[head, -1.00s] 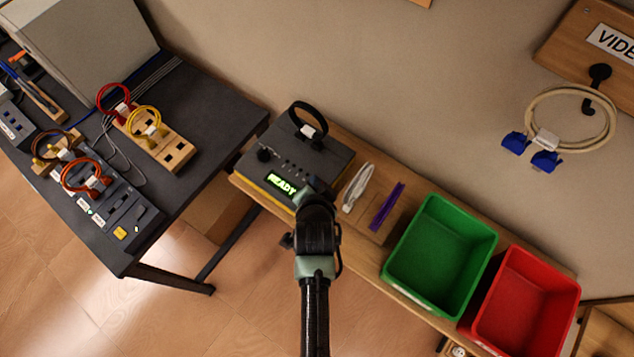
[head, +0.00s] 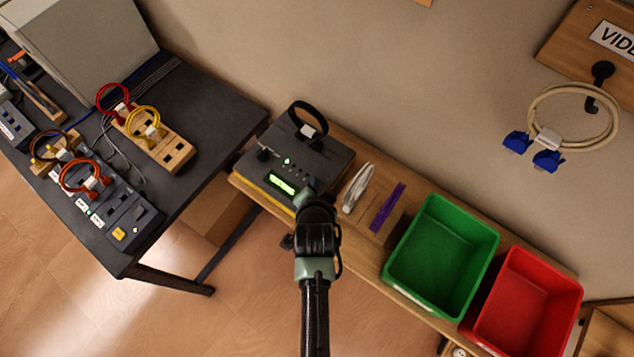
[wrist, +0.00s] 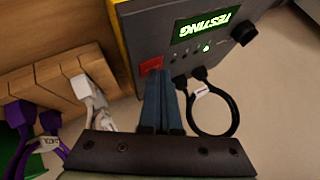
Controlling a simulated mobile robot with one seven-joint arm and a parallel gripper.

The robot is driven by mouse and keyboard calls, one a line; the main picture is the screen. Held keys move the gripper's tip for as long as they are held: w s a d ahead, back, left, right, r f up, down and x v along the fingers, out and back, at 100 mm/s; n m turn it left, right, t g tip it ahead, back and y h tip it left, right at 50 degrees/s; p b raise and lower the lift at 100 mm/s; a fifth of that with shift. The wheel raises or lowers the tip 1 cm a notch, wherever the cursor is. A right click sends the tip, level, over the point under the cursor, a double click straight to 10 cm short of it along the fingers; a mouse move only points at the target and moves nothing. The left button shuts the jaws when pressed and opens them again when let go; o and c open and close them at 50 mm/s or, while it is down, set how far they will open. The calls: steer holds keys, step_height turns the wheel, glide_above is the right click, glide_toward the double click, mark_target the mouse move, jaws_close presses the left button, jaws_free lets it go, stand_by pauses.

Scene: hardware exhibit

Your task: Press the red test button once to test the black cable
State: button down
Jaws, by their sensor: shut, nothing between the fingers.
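The grey cable tester (head: 315,165) stands on the wooden shelf. Its display (wrist: 207,22) is lit green and reads TESTING in the wrist view, and a small green light (wrist: 207,48) glows beside it. The black cable (wrist: 232,118) is plugged into the tester and forms an upright loop, also seen in the head view (head: 322,110). The red test button (wrist: 151,66) is partly covered by my fingertips. My gripper (wrist: 160,76) is shut and empty, its tips at the button; I cannot tell whether they touch it. In the head view my arm hides the fingers and button.
A white cable (head: 355,190) and a purple cable (head: 386,207) lie right of the tester. A green bin (head: 397,277) and a red bin (head: 572,300) stand further right. A dark table (head: 215,115) with other cables is at left. A beige cable (head: 606,128) hangs on the wall.

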stand_by(0.4)
steer(key=shift+r+p, duration=0.75)
steer(key=shift+p, duration=0.1)
step_height(320, 180, up, 5)
steer(key=p, duration=0.4)
steer(key=shift+p, duration=0.35)
stand_by(0.4)
